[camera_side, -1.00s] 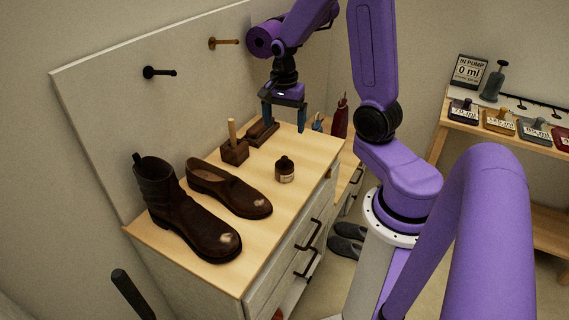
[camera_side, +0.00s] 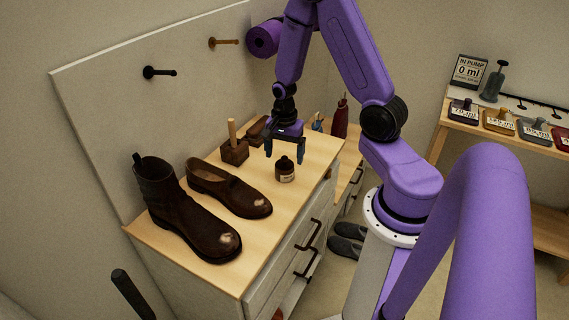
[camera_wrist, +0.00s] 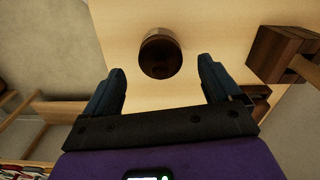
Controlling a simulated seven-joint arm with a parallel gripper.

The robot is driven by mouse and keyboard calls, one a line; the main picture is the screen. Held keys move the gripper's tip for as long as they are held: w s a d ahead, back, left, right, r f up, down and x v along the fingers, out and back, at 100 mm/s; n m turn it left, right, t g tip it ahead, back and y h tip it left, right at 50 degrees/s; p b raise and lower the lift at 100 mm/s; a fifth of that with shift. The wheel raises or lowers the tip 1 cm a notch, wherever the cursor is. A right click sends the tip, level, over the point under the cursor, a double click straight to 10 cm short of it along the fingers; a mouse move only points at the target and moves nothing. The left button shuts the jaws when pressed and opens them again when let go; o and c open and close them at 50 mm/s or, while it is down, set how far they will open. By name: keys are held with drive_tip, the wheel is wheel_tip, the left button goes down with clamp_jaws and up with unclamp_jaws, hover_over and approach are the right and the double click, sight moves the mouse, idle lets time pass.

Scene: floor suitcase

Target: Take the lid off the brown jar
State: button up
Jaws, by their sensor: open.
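The small brown jar (camera_side: 285,174) stands upright on the light wooden cabinet top, with a dark lid (camera_side: 285,163) on it and a pale label on its side. In the wrist view the dark lid (camera_wrist: 160,56) shows from above, slightly beyond the fingertips and between their lines. My gripper (camera_side: 284,158) is open and empty, close above and behind the jar in the side view. Its two blue fingers (camera_wrist: 162,75) are spread wider than the lid. I cannot tell the exact height gap between fingertips and lid.
A brown shoe (camera_side: 230,189) and a boot (camera_side: 185,215) stand left of the jar. A wooden block with an upright handle (camera_side: 235,150) and a brush (camera_side: 257,128) are behind it. A dark red bottle (camera_side: 340,120) stands beyond. The cabinet top (camera_side: 290,215) in front is clear.

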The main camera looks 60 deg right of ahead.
drive_tip(key=shift+f, duration=1)
drive_tip(key=c, duration=1.1)
drive_tip(key=shift+c, duration=0.2)
drive_tip(key=shift+r, duration=0.15)
